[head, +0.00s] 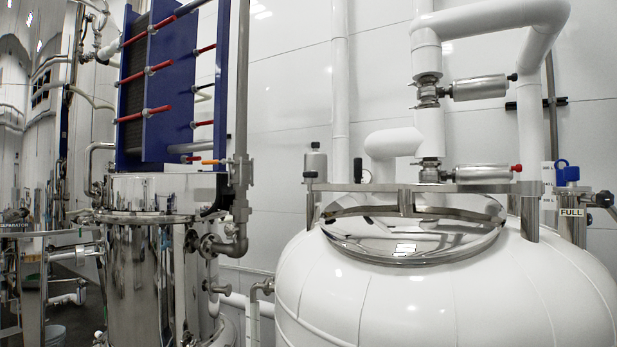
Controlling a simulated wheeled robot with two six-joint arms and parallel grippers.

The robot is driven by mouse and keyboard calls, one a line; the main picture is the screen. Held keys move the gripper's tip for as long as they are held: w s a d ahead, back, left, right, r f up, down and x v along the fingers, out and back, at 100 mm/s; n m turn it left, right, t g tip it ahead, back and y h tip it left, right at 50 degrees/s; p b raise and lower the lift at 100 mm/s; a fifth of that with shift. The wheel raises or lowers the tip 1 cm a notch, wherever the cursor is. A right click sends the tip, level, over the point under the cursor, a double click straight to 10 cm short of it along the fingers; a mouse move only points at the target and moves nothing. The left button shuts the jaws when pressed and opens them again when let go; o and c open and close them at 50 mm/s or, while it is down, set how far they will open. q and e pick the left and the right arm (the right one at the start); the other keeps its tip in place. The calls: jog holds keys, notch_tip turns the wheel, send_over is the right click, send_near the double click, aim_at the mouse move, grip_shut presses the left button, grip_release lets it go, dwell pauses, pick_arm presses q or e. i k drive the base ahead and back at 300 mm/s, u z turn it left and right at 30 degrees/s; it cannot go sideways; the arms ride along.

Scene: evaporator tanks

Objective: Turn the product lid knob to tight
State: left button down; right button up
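A large white tank (440,298) fills the lower right, with a shiny domed metal lid (400,245) on top under a flat metal bar (460,188). Several knob-like parts are near it: a small black upright one (358,171) behind the lid, a black one (604,199) at the right edge, and a blue one (567,173) above a post labelled "FULL" (572,212). I cannot tell which of these is the product lid knob, or whether it is tight. Neither of my grippers is in view.
White pipes (428,50) with two metal cylinder valves (480,87) rise behind the tank. At left stand a shiny steel vessel (150,270) and a blue plate unit with red rods (175,80). A grey pipe (241,110) stands between vessel and tank.

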aim_at(310, 175)
jog(key=k, duration=0.75)
jog(key=u, duration=0.95)
jog(key=i, duration=0.6)
jog(key=u, duration=0.7)
jog(key=i, duration=1.25)
jog(key=z, duration=0.65)
